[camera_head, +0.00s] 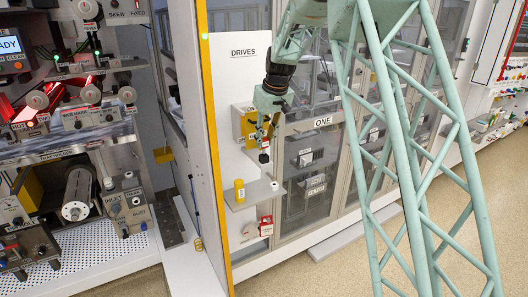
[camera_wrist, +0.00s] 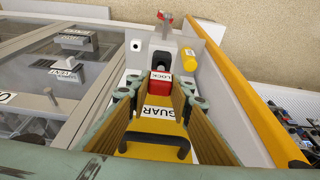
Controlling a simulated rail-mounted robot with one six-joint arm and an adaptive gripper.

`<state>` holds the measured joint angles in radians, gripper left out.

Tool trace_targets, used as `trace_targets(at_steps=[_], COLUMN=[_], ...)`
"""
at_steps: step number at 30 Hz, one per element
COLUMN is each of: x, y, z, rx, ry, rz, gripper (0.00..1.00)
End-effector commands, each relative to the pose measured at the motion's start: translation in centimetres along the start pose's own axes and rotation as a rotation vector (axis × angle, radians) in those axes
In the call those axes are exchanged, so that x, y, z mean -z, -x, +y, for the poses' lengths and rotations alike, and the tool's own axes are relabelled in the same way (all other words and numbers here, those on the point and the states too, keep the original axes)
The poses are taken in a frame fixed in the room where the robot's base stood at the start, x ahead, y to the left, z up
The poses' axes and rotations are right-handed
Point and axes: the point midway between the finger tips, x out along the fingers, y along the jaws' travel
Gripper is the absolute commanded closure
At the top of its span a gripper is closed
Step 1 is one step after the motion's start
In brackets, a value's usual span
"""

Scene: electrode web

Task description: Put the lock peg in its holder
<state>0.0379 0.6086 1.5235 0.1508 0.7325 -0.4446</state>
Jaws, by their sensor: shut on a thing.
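In the wrist view the lock peg, a red block with a white LOCK label (camera_wrist: 161,77), sits between the fingertips of my gripper (camera_wrist: 160,92). My gripper is shut on it. A dark rounded part (camera_wrist: 161,61) shows just beyond the red block; I cannot tell whether it belongs to the peg. In the head view my gripper (camera_head: 264,146) hangs in front of the yellow guard box (camera_head: 246,122), above the grey shelf (camera_head: 258,193). The peg is too small there to tell clearly. I cannot identify its holder with certainty.
A yellow cylinder (camera_head: 239,190) stands on the shelf and also shows in the wrist view (camera_wrist: 190,55). A red tag-like item (camera_head: 266,225) is below the shelf. The yellow-edged panel (camera_head: 211,150) is left, glazed cabinet doors (camera_head: 313,170) right.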

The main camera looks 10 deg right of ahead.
Motion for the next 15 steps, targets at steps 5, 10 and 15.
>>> trace_targets(at_steps=[5, 10, 15], x=[0.21, 0.35, 0.39], y=[0.61, 1.03, 1.16], z=[0.01, 0.02, 0.01], rx=[0.000, 0.000, 0.000], ry=[0.000, 0.000, 0.000], rz=[0.001, 0.001, 0.001], gripper=[0.99, 0.99, 0.99])
